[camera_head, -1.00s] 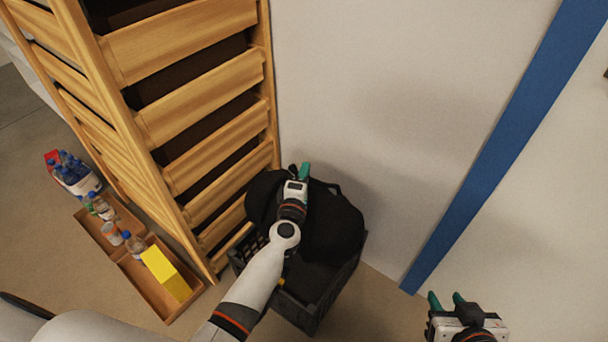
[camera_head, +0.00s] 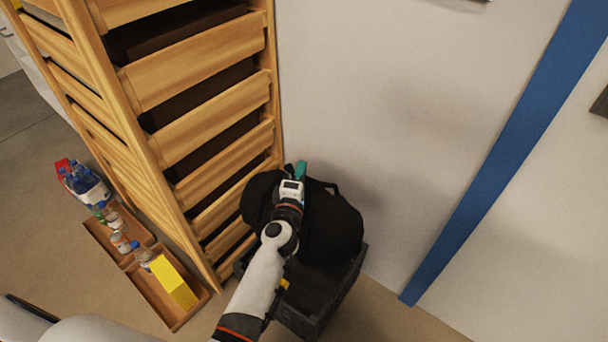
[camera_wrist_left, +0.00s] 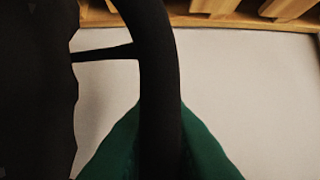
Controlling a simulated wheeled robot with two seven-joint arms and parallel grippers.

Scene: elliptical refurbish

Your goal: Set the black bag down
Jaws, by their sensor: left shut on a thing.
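The black bag (camera_head: 334,228) is at the upper part of a dark crate (camera_head: 318,318) on the floor, in the head view. I cannot tell whether it rests on the crate or hangs above it. My left gripper (camera_head: 301,170) is over the bag, its green fingertips at the bag's top. In the left wrist view its green fingers (camera_wrist_left: 160,150) are shut on a black strap (camera_wrist_left: 155,60) of the bag, and the bag's dark body (camera_wrist_left: 35,90) fills the left side. My right gripper is not in view.
A wooden drawer rack (camera_head: 205,125) stands left of the bag. A white wall (camera_head: 400,130) with a blue stripe (camera_head: 500,150) is behind. On the floor at left are a wooden tray (camera_head: 160,300) with bottles, a can and a yellow box (camera_head: 174,282), and a bottle pack (camera_head: 85,185).

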